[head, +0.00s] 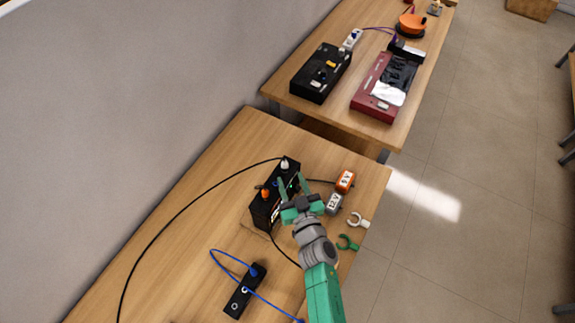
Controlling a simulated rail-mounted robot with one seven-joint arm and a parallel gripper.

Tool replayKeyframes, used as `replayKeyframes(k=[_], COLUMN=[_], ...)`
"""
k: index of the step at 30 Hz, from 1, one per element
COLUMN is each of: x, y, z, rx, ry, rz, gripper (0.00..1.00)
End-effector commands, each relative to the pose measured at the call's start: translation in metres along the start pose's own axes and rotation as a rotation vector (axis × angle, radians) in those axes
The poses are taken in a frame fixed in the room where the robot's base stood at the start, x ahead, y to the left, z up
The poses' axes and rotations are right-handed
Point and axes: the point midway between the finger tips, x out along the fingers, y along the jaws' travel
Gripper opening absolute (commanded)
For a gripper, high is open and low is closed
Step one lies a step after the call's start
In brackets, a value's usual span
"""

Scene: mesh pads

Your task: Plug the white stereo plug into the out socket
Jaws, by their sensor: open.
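A black box (262,214) stands on the near wooden table, left of and beneath my gripper. A white plug (284,165) stands at the box's far end, with a black cable running from near there to the left. I cannot tell whether it sits in a socket. An orange plug (265,195) is on the box's top nearer to me. My gripper (292,179) is open, its two green fingers pointing away over the box, short of the white plug. Nothing shows between them. The out socket's label is too small to read, and the fingers hide part of the box.
White (358,220) and green (348,243) open rings lie near the right edge. A black strip (245,291) with a blue cable lies nearer. The table's left part is mostly clear.

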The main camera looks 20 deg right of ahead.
Motion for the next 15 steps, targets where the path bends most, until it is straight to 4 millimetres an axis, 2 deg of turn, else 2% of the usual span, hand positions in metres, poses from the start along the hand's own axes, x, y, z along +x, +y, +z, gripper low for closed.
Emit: replayKeyframes(k=[3, 15], x=[-0.008, -0.0082], y=[-0.0001, -0.0002], z=[-0.0004, 0.0007], rx=[0.0, 0.0], ry=[-0.001, 0.0], rz=[0.0, 0.0], gripper=[0.43, 0.43])
